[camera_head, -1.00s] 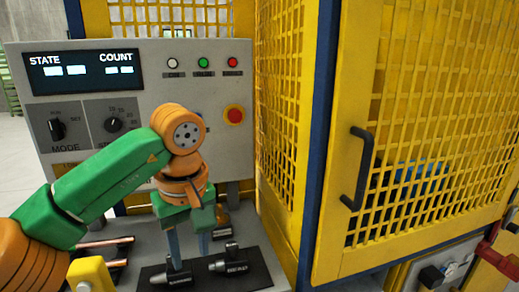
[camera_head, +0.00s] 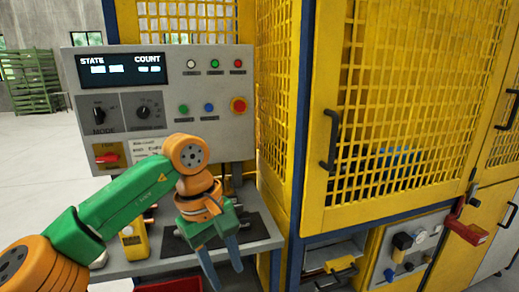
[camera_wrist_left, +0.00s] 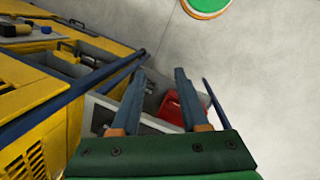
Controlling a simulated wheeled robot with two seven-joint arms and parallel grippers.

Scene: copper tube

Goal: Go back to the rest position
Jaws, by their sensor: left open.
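My left arm comes in from the left in the head view. Its green gripper (camera_head: 222,262) has two grey-blue fingers, pointing down and apart, with nothing between them. It hangs in front of the grey work table (camera_head: 262,233), over its front edge. In the left wrist view the open fingers (camera_wrist_left: 157,100) also show empty, with the floor beyond them. A dark plate (camera_head: 190,240) lies on the table behind the gripper, partly hidden by it. My right gripper is in neither view.
A grey control panel (camera_head: 215,118) with knobs and buttons stands behind the arm. A yellow mesh cage (camera_head: 280,110) with a black door handle (camera_head: 331,140) stands to the right. A yellow device (camera_head: 134,243) is on the table. A red bin (camera_wrist_left: 180,108) shows in the wrist view.

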